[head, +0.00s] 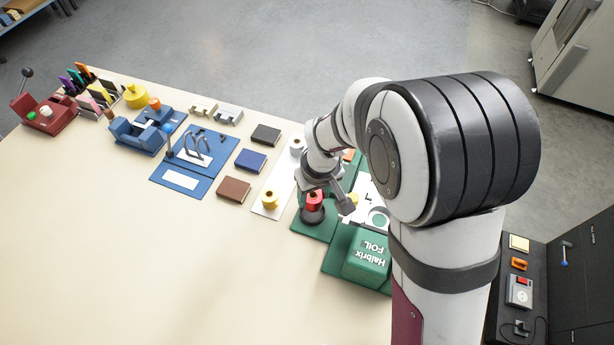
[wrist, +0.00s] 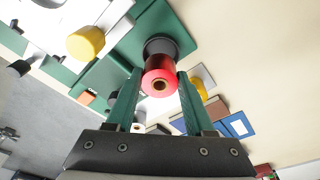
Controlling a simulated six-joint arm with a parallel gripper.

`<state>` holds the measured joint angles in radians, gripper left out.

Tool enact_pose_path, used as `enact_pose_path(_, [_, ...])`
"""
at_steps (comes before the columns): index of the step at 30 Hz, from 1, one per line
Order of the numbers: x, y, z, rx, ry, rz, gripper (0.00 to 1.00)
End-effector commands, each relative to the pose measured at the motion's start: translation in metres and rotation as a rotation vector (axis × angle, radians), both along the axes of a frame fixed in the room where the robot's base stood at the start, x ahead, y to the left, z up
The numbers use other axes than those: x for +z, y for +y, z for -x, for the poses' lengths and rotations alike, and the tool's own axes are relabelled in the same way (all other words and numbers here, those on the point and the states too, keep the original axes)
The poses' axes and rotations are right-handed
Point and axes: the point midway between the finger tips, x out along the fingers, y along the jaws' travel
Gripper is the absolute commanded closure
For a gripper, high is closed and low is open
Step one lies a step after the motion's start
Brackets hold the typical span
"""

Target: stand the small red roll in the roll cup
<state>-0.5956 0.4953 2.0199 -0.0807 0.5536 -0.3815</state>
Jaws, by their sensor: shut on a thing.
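The small red roll (head: 314,198) is between the fingers of my gripper (wrist: 159,76), which is shut on it. In the wrist view the red roll (wrist: 158,88) shows its end with a brown core hole toward the camera. The dark round roll cup (head: 312,216) stands on a green base, directly under the roll in the head view. In the wrist view the cup (wrist: 161,46) is just beyond the roll and overlaps it. I cannot tell whether the roll's lower end is inside the cup or just above it. My wrist partly hides the gripper in the head view.
A green Halbrix Foil box (head: 367,257) stands close to the cup. The table's (head: 140,240) front left is clear.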

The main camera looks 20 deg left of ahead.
Motion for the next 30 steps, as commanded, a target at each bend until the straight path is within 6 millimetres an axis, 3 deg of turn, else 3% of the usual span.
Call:
enact_pose_path(6, [-0.028,0.0,0.001,-0.001,0.004,0.002,0.96])
enact_pose_path(10, [-0.036,0.0,0.0,0.0,0.001,0.001,0.96])
enact_pose_path(30, [-0.038,0.0,0.0,0.0,0.001,0.001,0.96])
